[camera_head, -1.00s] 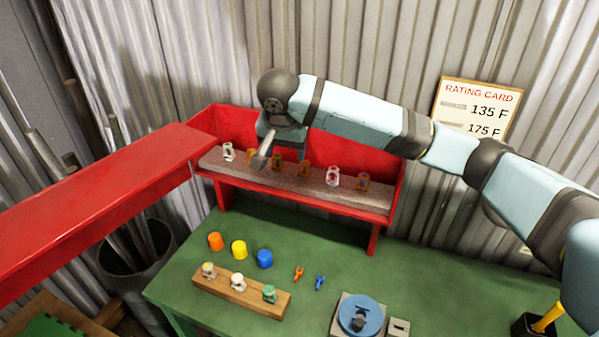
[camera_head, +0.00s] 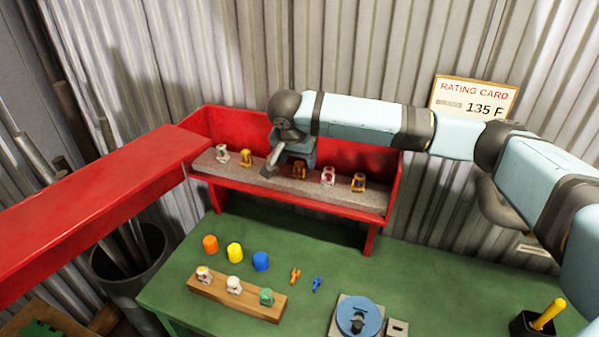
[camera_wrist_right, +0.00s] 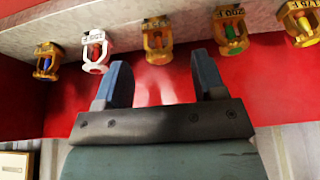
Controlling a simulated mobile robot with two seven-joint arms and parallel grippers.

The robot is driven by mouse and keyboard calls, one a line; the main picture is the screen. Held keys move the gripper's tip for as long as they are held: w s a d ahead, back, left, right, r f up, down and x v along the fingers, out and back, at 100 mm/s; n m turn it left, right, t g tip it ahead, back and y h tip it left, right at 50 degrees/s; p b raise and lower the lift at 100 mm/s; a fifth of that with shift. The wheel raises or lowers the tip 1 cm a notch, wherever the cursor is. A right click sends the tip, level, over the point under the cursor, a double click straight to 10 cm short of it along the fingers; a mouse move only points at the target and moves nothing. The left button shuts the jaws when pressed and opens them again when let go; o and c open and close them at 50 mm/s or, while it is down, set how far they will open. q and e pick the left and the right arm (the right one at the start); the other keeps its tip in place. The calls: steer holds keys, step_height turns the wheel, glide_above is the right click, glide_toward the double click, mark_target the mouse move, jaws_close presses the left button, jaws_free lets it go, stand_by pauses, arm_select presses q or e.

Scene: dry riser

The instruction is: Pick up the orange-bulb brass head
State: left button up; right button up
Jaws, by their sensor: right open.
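A brass head with an orange bulb (camera_wrist_right: 157,42) stands on the shelf. In the right wrist view it is framed ahead of the gap between my right gripper's two fingers (camera_wrist_right: 164,66), apart from them. In the head view this brass head (camera_head: 299,170) shows just right of my right gripper (camera_head: 283,165). The right gripper is open and empty over the shelf. A white head with a red bulb (camera_wrist_right: 95,52) and a brass head with a green bulb (camera_wrist_right: 231,32) flank it. My left gripper is not in view.
The red shelf unit (camera_head: 377,212) stands on the green bench (camera_head: 410,265) with other heads close together.

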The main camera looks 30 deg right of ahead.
mark_target(299, 163)
steer(key=x, duration=0.3)
steer(key=shift+f, duration=0.3)
steer(key=shift+c, duration=0.2)
steer(key=c, duration=1.1)
steer(key=shift+o, duration=0.2)
steer(key=shift+r, duration=0.2)
